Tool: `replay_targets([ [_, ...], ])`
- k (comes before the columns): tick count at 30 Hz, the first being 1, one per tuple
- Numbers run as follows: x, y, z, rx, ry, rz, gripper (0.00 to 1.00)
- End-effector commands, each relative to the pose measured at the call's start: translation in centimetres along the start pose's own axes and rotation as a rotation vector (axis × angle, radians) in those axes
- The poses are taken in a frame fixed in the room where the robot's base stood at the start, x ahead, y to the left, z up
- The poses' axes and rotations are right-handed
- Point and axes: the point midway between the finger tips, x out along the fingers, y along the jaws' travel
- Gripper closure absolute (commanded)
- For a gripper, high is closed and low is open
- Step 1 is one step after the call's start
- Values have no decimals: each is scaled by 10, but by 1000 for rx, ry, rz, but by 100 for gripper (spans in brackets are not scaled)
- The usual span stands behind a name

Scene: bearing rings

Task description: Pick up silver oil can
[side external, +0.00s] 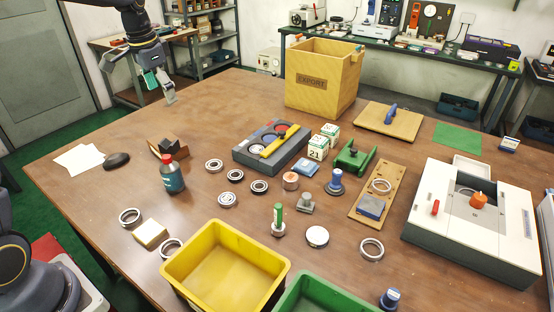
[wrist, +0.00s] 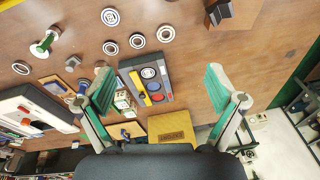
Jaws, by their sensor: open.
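I cannot clearly make out a silver oil can in either view. A small grey metal piece (side external: 305,203) stands mid-table in the side view; I cannot tell if it is the can. A dark blue bottle with a red cap (side external: 172,178) stands upright left of the rings. My gripper (side external: 161,88) is raised above the table's far left part, well away from both. In the wrist view my gripper (wrist: 160,90) is open, with its green-padded fingers wide apart and nothing between them.
Several bearing rings (side external: 214,166) lie mid-table. A grey tray with a yellow tool (side external: 252,158) lies behind them. A yellow bin (side external: 184,257) and green bin (side external: 325,295) stand in front. The EXPORT box (side external: 311,96) stands at the back, a white machine (side external: 430,235) at right. The far left tabletop is mostly clear.

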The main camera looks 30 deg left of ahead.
Motion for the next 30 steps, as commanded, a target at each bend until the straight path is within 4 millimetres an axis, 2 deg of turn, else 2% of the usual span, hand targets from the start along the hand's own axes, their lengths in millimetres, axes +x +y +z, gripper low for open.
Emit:
replay_targets([
  [1, 25, -17, 2, -31, -37, 18, 6],
  [3, 53, -33, 8, -65, -77, 38, 6],
  [6, 83, -44, 20, -99, -124, 66, 6],
  [13, 120, -48, 35, -124, -154, 84, 6],
  [22, 187, -41, 45, -123, -152, 82, 6],
  [25, 202, -40, 46, -123, -151, 82, 6],
  [30, 213, -38, 48, -123, -150, 81, 6],
])
